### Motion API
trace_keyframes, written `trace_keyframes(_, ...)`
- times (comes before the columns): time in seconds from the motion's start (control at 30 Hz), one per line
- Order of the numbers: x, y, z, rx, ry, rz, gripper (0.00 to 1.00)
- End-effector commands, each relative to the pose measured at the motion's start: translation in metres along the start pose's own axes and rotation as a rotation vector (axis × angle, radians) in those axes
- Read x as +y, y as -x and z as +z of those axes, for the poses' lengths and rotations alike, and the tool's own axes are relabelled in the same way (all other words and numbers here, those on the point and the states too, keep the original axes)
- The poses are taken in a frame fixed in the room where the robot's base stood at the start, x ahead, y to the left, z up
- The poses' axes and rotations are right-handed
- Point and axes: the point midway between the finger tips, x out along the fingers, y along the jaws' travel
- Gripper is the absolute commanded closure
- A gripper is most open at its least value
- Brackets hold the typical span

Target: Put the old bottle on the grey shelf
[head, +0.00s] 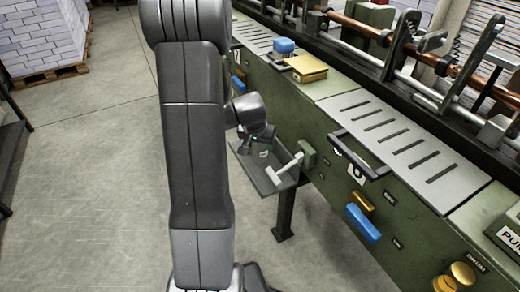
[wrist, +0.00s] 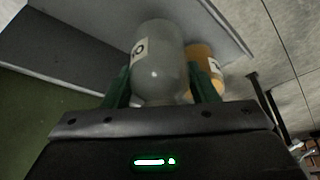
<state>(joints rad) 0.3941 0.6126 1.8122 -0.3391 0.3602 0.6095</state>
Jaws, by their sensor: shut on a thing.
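My gripper (wrist: 160,92) has its two green fingers on either side of a grey bottle (wrist: 160,65) and is shut on it. The bottle has a white label with an "O" partly in view. A yellow-orange bottle (wrist: 204,62) with a white label is behind the grey one, partly hidden by the right finger. The grey shelf (head: 258,178) juts from the side of the green machine in the head view, below and beside my gripper (head: 262,145). A grey surface, seemingly the shelf (wrist: 80,50), fills the upper left of the wrist view. I cannot tell whether the bottle touches it.
The long green machine (head: 335,205) runs along the right, with a black handle (head: 360,155) and blue knob (head: 363,222) on its side. A yellow box (head: 306,68) and blue object (head: 284,46) sit on top. The concrete floor (head: 100,150) is open at left.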

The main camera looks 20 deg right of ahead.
Motion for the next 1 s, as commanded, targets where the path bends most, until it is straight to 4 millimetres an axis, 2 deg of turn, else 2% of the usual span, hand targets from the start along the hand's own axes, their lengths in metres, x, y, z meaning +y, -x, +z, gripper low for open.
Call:
trace_keyframes(0.03,0.0004,-0.0105,0.0049,-0.003,0.002,0.001,0.69)
trace_keyframes(0.1,0.0001,-0.0147,0.0063,-0.001,0.000,0.000,0.69)
trace_keyframes(0.47,0.0000,-0.0174,0.0070,0.000,0.000,0.000,0.69)
trace_keyframes(0.5,-0.0001,-0.0160,0.0065,0.000,0.000,0.000,0.42)
trace_keyframes(0.6,0.0000,-0.0157,0.0064,0.000,0.000,0.000,0.26)
trace_keyframes(1.0,0.0000,-0.0098,0.0042,0.000,0.001,0.000,0.26)
